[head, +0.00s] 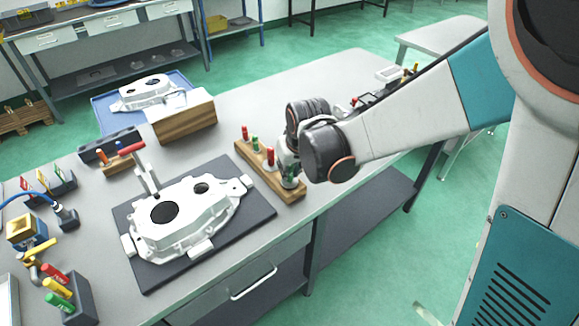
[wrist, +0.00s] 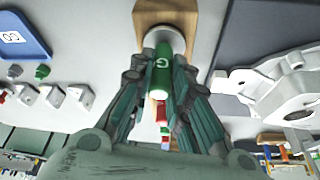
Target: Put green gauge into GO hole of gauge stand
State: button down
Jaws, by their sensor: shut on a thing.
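The green gauge (wrist: 161,78), marked with a white G, is between the fingers of my gripper (wrist: 162,100) in the wrist view. The gripper is shut on it. Its far end meets a pale round collar (wrist: 166,38) at the end of the wooden gauge stand (wrist: 166,12). I cannot tell how deep the gauge sits there. In the head view my gripper (head: 290,172) points down over the near end of the gauge stand (head: 264,178), and the fingers mostly hide the held gauge.
Other gauges stand in the same stand: red (head: 245,133), green (head: 255,144) and red (head: 270,156). A white casting (head: 190,212) lies on a dark mat (head: 262,212) to the left. A wooden block (head: 185,122) stands behind. The bench right of the stand looks partly clear.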

jog(key=shift+f, duration=0.3)
jog(key=c, duration=1.4)
grip_release()
jog(key=shift+c, duration=0.2)
jog(key=shift+r, duration=0.15)
